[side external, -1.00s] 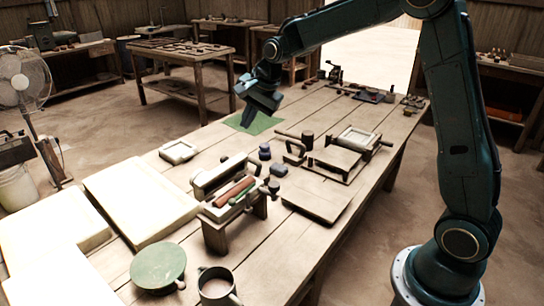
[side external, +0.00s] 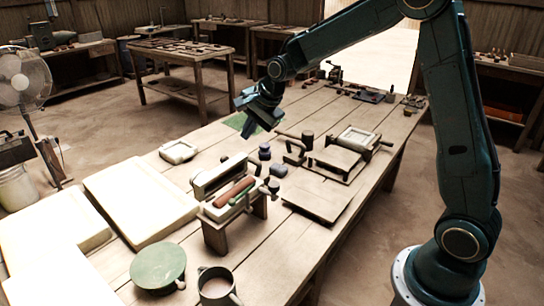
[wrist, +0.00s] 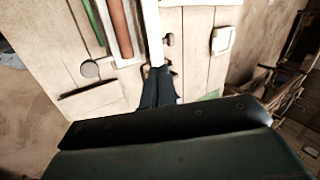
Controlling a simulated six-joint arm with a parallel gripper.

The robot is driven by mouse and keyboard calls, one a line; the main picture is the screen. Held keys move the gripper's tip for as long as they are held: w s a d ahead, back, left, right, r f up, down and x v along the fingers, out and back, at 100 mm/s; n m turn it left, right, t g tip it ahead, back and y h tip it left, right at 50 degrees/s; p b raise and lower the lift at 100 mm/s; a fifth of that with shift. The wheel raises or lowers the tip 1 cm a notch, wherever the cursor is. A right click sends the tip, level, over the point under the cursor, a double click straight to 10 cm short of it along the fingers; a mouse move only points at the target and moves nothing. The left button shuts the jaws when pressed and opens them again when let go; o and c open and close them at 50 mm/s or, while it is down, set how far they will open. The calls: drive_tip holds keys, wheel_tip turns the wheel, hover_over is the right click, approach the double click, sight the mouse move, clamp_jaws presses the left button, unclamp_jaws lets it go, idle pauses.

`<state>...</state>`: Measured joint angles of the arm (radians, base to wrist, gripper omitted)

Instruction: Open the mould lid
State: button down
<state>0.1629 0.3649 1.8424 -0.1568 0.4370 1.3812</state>
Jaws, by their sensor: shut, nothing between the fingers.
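The mould (side external: 222,212) is a long box on a wooden stand in the middle of the table. A red bar (side external: 236,190) and a green bar (side external: 240,196) lie along it. The mould lid (side external: 218,177) appears as a long pale-edged panel standing up along the mould's far side; its exact angle is hard to tell. My gripper (side external: 250,126) is beyond the mould, above the green mat, apart from the lid and empty. In the wrist view its shut dark fingers (wrist: 158,98) point toward the mould, where the red bar (wrist: 121,30) shows.
A pale square tile frame (side external: 178,151) lies left of my gripper. Small dark blocks (side external: 264,152) and a second press (side external: 340,157) stand to the right. A white slab (side external: 140,200) covers the table's left side. The air above the mould is clear.

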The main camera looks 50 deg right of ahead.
approach(226, 158)
drive_tip(key=f, duration=0.3)
drive_tip(key=shift+w+f, duration=0.35)
drive_tip(key=shift+f, duration=0.05)
drive_tip(key=shift+w+a+f, duration=0.1)
drive_tip(key=shift+w+f, duration=0.25)
drive_tip(key=shift+w, duration=0.2)
drive_tip(key=shift+w+a+f, duration=0.1)
drive_tip(key=shift+w+f, duration=0.25)
drive_tip(key=shift+w, duration=0.15)
drive_tip(key=shift+w+f, duration=0.2)
drive_tip(key=shift+w, duration=0.5)
drive_tip(key=shift+w+f, duration=0.2)
drive_tip(key=shift+w, duration=0.45)
drive_tip(key=shift+s+r, duration=0.1)
drive_tip(key=shift+s+d+r, duration=0.15)
drive_tip(key=shift+s+r, duration=0.4)
drive_tip(key=v, duration=1.2)
drive_tip(key=shift+w+r, duration=0.2)
drive_tip(key=shift+w, duration=0.25)
